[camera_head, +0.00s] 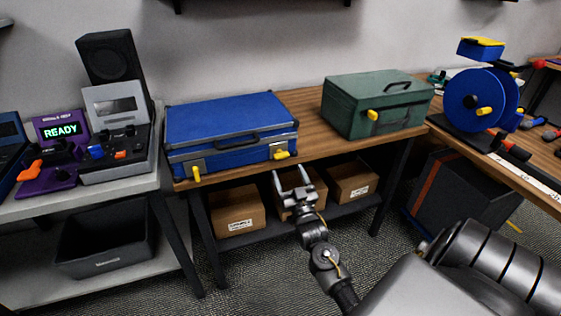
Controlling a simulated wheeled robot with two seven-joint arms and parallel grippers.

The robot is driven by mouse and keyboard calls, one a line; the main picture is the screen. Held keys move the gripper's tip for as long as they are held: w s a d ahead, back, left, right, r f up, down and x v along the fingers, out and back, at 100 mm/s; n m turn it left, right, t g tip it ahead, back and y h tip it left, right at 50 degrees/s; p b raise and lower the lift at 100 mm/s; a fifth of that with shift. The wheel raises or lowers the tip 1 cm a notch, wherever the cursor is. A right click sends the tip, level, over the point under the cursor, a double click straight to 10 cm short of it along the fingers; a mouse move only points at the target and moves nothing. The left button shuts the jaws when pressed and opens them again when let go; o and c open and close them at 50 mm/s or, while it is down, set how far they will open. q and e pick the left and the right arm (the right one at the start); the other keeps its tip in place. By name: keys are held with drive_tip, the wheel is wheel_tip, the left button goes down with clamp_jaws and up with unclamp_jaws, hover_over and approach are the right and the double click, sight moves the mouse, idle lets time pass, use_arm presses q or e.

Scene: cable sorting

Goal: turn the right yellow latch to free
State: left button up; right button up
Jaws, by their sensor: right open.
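A blue case (228,122) with a black front handle lies closed on the wooden table. Its right yellow latch (282,155) sits on the front at the right end and looks nearly level. Its left yellow latch (197,174) is at the left end and looks upright. My right gripper (292,176) is open and empty, just below and in front of the right latch, apart from it as far as I can see. A green box (378,105) with a yellow latch (372,115) stands to the right. My left gripper is not in view.
A blue cable reel (474,100) stands on the right table. A grey bench with devices and a purple "READY" unit (62,132) is at the left. Cardboard boxes (238,209) sit on the shelf under the table edge.

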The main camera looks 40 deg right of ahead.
sight(282, 158)
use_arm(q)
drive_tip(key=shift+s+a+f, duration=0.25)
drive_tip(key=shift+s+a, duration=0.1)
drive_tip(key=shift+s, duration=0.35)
use_arm(e)
drive_tip(key=shift+x, duration=2.7)
